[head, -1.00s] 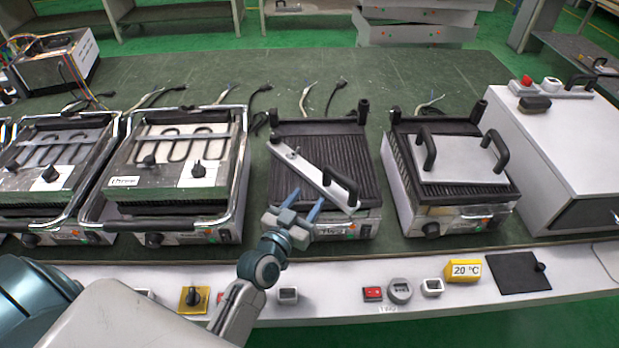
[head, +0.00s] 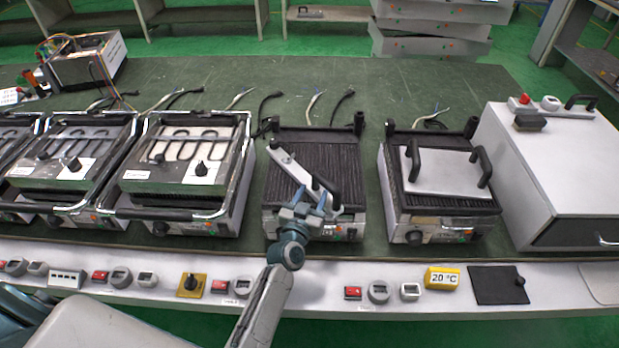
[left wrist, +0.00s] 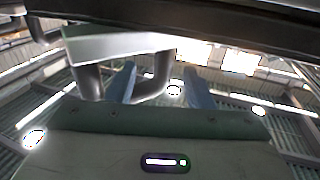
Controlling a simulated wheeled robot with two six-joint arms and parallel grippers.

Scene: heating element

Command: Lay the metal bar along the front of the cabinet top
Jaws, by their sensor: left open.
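The metal bar (head: 292,166) is pale and narrow, with a black handle (head: 331,192). My left gripper (head: 311,197) is at the near part of the bar, by the handle. In the left wrist view, the gripper's two blue fingers (left wrist: 161,84) are apart, with part of the dark handle (left wrist: 150,89) between them; whether they touch it is unclear. The bar (left wrist: 120,46) crosses above. The white cabinet (head: 555,165) stands at the right end of the table. My right gripper is out of view.
Another grill (head: 436,210) with a handled plate stands between the bar and the cabinet. On the cabinet top are a red button (head: 524,99), a dark block (head: 530,121) and a black handle at the back. Its front top looks clear. Small switches line the table's front edge.

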